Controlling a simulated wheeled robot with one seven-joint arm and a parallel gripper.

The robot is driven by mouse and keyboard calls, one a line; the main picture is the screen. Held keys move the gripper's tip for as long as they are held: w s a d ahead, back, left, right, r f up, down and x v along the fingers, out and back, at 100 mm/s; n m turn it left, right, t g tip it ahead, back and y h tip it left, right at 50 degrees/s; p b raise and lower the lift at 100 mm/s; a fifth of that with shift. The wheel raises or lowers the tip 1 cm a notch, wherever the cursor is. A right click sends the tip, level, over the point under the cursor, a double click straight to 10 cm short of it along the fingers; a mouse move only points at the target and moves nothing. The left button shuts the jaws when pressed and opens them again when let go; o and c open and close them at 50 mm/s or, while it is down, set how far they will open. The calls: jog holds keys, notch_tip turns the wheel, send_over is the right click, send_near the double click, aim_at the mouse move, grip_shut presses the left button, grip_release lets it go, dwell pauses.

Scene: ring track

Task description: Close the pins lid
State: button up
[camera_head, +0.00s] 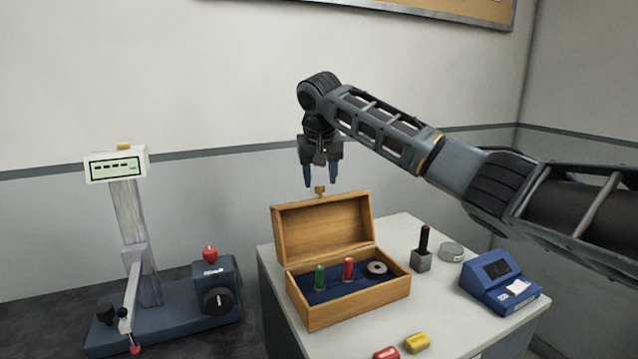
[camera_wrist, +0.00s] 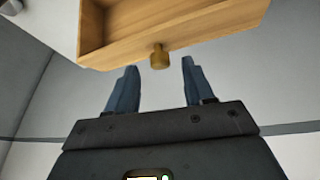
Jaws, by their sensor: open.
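The wooden pins box (camera_head: 353,302) stands on the white-topped cabinet. Its lid (camera_head: 322,228) is hinged at the back and stands open, nearly upright. A brass knob (camera_head: 320,190) sits on the lid's top edge. In the box, on dark blue lining, are a green pin (camera_head: 320,277), a red pin (camera_head: 348,268) and a grey ring (camera_head: 377,267). My gripper (camera_head: 321,182) points down, open and empty, close above the lid's knob. In the wrist view the lid (camera_wrist: 190,22) and its knob (camera_wrist: 159,57) show beyond the open fingers (camera_wrist: 156,75); the knob lies between their lines.
A blue device (camera_head: 499,283), a black pin in a grey block (camera_head: 421,257) and a grey round tin (camera_head: 451,251) stand right of the box. Yellow (camera_head: 416,342) and red (camera_head: 386,352) pieces lie in front. A measuring stand (camera_head: 150,284) is at left.

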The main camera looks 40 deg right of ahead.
jog(key=shift+x, duration=1.35)
jog(key=shift+c, duration=0.4)
grip_shut()
